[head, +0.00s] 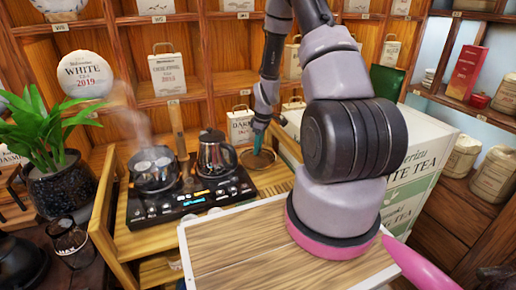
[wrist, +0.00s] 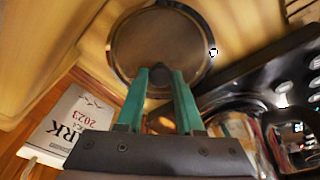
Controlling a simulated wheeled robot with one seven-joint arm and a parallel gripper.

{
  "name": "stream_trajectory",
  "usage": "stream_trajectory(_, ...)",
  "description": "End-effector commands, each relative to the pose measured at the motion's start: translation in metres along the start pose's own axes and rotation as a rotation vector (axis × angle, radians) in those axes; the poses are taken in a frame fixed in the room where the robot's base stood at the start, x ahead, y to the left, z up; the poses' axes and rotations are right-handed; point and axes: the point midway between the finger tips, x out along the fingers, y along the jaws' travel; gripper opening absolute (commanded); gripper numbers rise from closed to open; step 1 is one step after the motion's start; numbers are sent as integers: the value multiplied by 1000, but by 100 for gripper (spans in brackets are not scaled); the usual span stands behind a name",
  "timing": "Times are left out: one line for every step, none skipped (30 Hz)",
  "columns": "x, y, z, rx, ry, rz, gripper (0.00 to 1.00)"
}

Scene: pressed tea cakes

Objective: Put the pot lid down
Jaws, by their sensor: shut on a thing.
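The pot lid (head: 259,161) is a round glass disc with a dark metal rim. It is at the wooden counter to the right of the cooktop, and I cannot tell whether it touches the wood. In the wrist view the lid (wrist: 150,40) fills the top middle, lying flat-on beyond the fingers. My gripper (head: 259,142) has green fingers pointing down at the lid's centre. In the wrist view the fingers of my gripper (wrist: 162,75) are shut on the lid's small knob, which is mostly hidden. The open pot (head: 153,171) steams on the cooktop, with several pale round things inside.
The black cooktop (head: 190,197) also carries a kettle (head: 214,154), close left of the lid. A white package (head: 241,126) stands behind the lid. A large white tea box (head: 420,165) is at the right. A plant (head: 52,150) stands far left.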

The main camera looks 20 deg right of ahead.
Motion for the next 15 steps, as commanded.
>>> stream_trajectory(5,0,1,0,0,0,0)
stream_trajectory(6,0,1,-1,0,1,0)
stream_trajectory(6,0,0,-1,1,2,0)
stream_trajectory(6,1,0,-1,1,2,0)
stream_trajectory(6,1,0,-1,1,2,0)
stream_trajectory(6,1,0,-1,1,2,0)
stream_trajectory(6,1,0,-1,1,2,0)
stream_trajectory(6,0,0,-1,1,2,0)
stream_trajectory(6,0,1,-1,1,2,0)
stream_trajectory(7,0,1,-1,1,1,0)
stream_trajectory(8,0,1,-1,0,1,0)
stream_trajectory(8,0,1,0,0,1,40)
stream_trajectory(8,0,1,-1,1,1,51)
stream_trajectory(8,0,1,0,1,1,62)
stream_trajectory(8,0,1,0,1,1,66)
